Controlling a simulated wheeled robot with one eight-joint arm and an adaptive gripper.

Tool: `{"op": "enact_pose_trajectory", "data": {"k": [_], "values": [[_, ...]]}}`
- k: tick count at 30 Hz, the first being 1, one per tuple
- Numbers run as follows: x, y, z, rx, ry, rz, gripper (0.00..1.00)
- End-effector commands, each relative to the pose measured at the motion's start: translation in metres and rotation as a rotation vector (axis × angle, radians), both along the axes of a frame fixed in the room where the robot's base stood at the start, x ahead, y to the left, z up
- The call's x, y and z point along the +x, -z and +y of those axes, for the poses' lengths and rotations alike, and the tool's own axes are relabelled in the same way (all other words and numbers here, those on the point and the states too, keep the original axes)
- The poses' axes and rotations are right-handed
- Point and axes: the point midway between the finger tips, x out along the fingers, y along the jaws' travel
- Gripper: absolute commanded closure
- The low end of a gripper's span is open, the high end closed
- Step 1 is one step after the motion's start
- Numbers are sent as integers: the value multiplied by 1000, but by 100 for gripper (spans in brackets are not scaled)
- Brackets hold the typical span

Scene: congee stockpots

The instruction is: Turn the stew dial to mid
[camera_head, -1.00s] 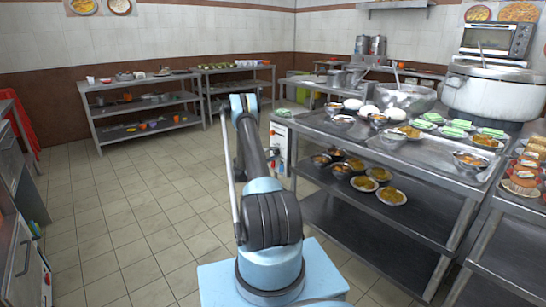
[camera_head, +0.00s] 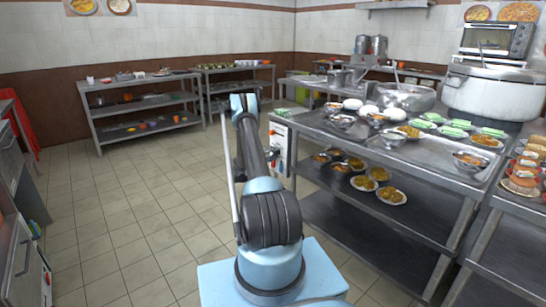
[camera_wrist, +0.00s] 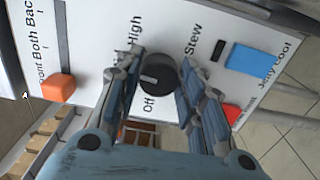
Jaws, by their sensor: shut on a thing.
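The stew dial (camera_wrist: 158,73) is a round black knob on a white control panel (camera_wrist: 98,40), with "Stew" printed to its right in the wrist view. A pale pointer mark on its left side lies between the words "High" and "Off". My gripper (camera_wrist: 158,66) has one finger on each side of the dial and is shut on it. In the head view the white panel (camera_head: 280,145) shows at the end of the steel counter; the dial and my fingertips are hidden there behind my arm.
An orange-red switch (camera_wrist: 58,88) and a blue block (camera_wrist: 255,58) sit on the panel either side of the dial. The steel counter (camera_head: 430,150), carrying bowls and plates, stands right of my arm. The tiled floor (camera_head: 130,200) at left is clear.

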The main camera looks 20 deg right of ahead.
Motion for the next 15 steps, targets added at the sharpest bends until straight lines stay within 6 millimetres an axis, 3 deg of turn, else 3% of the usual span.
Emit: {"op": "enact_pose_trajectory", "data": {"k": [2, 3, 5, 15], "values": [[-1, 2, -1, 4, 2, 0, 88], [-1, 2, -1, 3, 2, 0, 55], [0, 2, -1, 3, 1, 0, 44], [0, 1, 1, 1, -1, 0, 44]]}}
